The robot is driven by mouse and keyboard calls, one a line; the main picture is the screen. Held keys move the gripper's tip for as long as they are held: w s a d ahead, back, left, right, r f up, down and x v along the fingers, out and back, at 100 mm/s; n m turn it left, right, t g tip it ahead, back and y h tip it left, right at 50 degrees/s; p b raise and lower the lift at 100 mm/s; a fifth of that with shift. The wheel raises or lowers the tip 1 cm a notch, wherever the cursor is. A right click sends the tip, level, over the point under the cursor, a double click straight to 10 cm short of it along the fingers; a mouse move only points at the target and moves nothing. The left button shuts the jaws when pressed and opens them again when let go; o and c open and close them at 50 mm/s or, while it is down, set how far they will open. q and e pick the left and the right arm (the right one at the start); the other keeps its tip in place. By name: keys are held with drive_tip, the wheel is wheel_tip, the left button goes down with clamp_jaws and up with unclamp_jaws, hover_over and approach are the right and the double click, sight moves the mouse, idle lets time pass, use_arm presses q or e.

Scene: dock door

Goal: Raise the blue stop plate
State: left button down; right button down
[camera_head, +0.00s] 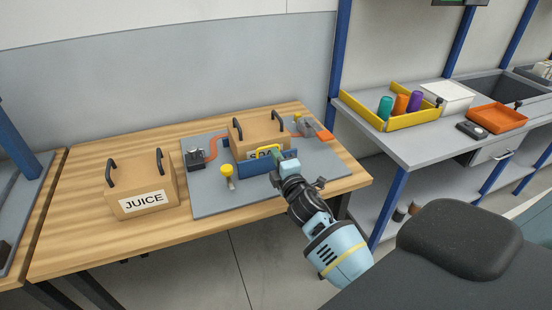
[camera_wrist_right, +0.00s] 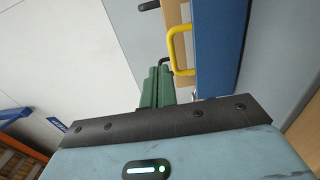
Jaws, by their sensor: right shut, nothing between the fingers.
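The blue stop plate (camera_head: 258,178) stands upright on the grey board, along the front of a wooden box (camera_head: 262,129). It fills the upper middle of the right wrist view (camera_wrist_right: 222,40). A yellow handle (camera_head: 254,153) is at its top edge, also clear in the right wrist view (camera_wrist_right: 171,42). My right gripper (camera_head: 275,152) is at the plate's top, right by the yellow handle. Its green fingers (camera_wrist_right: 157,86) are shut with nothing between them. I cannot tell whether they touch the handle. The gripper hides part of the plate and the box's label. My left gripper is out of view.
The grey board (camera_head: 215,203) also carries a yellow knob (camera_head: 227,170), a dark device (camera_head: 195,159) with an orange hose, and an orange-handled clamp (camera_head: 323,134). A JUICE box (camera_head: 142,184) stands left on the wooden table (camera_head: 75,240). A side bench (camera_head: 390,150) is at right.

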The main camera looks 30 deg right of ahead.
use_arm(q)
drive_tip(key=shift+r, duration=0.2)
use_arm(e)
drive_tip(key=s+a+r, duration=0.2)
drive_tip(key=s, duration=0.7)
drive_tip(key=shift+s, duration=0.3)
drive_tip(key=shift+a, duration=0.1)
drive_tip(key=shift+f, duration=0.1)
